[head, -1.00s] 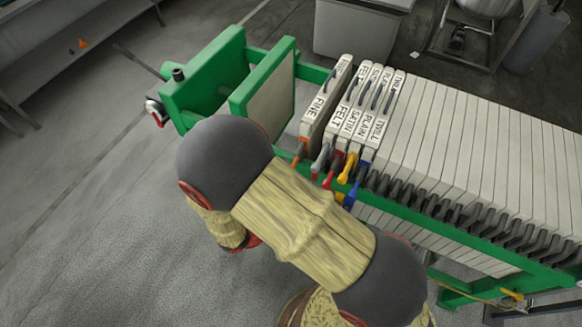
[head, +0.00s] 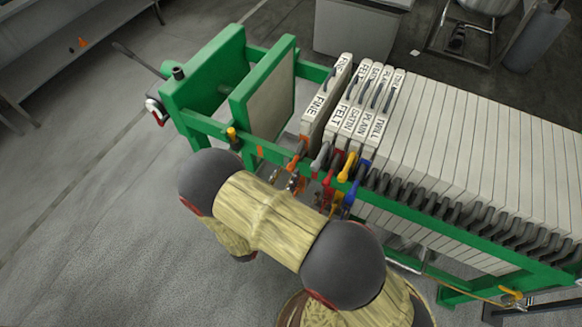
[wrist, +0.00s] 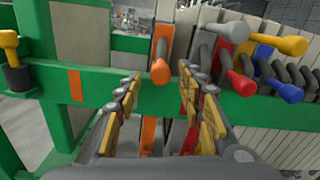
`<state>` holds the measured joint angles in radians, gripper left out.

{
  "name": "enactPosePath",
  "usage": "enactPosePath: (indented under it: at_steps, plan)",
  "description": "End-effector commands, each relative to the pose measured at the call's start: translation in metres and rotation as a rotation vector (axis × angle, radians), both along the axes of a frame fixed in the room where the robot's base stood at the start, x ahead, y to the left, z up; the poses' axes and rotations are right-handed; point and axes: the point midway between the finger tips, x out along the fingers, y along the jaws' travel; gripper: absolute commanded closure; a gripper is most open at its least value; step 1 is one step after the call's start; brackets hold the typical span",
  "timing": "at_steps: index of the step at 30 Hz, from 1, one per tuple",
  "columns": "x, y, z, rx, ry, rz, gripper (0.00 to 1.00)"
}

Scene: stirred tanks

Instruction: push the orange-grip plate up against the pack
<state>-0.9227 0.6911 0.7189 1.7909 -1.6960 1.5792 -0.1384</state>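The orange-grip plate (head: 322,108), labelled FINE, stands upright in the green frame. A narrow gap separates it from the FELT plate (head: 345,108) on its right. Its orange grip (wrist: 160,72) points towards me in the wrist view and also shows in the head view (head: 295,161). The pack (head: 470,130) of pale plates stands close together further right. My gripper (wrist: 159,80) is open, with one finger on each side of the orange grip; I cannot tell whether either touches it. In the head view my gripper (head: 285,181) is partly hidden by my arm.
FELT, SATIN, PLAIN and TWILL plates with grey, red, yellow and blue grips (wrist: 287,91) lie close on the right. The green rail (wrist: 110,88) crosses behind my fingers. A green pressing plate (head: 263,85) stands left, with open space before FINE. A yellow-topped post (wrist: 10,55) is at far left.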

Motion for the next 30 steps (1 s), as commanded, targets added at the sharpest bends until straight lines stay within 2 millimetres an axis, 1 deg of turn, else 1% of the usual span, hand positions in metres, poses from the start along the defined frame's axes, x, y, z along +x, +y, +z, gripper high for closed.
enactPosePath:
  at_steps: [1, 3, 9, 19, 30]
  plan:
    - [0.007, -0.006, 0.000, 0.000, 0.000, -0.005, 0.61]
    - [0.015, -0.010, 0.000, 0.001, 0.000, -0.003, 0.61]
    - [0.030, -0.018, 0.000, 0.002, 0.000, -0.002, 0.61]
    - [0.032, -0.019, 0.000, 0.001, 0.000, 0.000, 0.61]
    - [0.032, -0.019, 0.000, 0.001, 0.000, -0.001, 0.82]
